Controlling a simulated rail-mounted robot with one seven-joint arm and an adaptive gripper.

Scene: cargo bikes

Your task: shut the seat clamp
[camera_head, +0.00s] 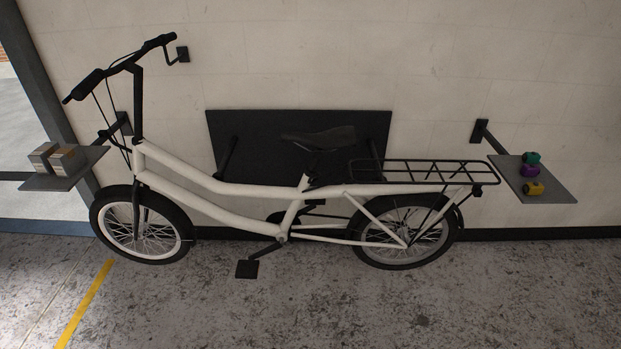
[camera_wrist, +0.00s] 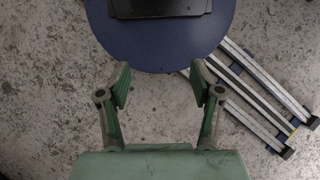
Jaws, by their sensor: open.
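The white cargo bike (camera_head: 240,188) stands upright along the wall in the head view. Its black saddle (camera_head: 320,137) sits on a dark seat post (camera_head: 313,166) above the white frame. The seat clamp is around the foot of the post, but it is too small and dark against the black panel to make out, and I cannot tell its lever's position. My gripper (camera_wrist: 161,84) shows only in the wrist view. Its two green fingers are spread apart with nothing between them, above bare floor and away from the bike.
A black panel (camera_head: 260,128) is on the wall behind the saddle. A left shelf (camera_head: 57,183) holds small boxes (camera_head: 62,158). A right shelf (camera_head: 552,184) holds green, purple and yellow items. A black rear rack (camera_head: 425,171) extends behind the saddle. Floor in front is clear.

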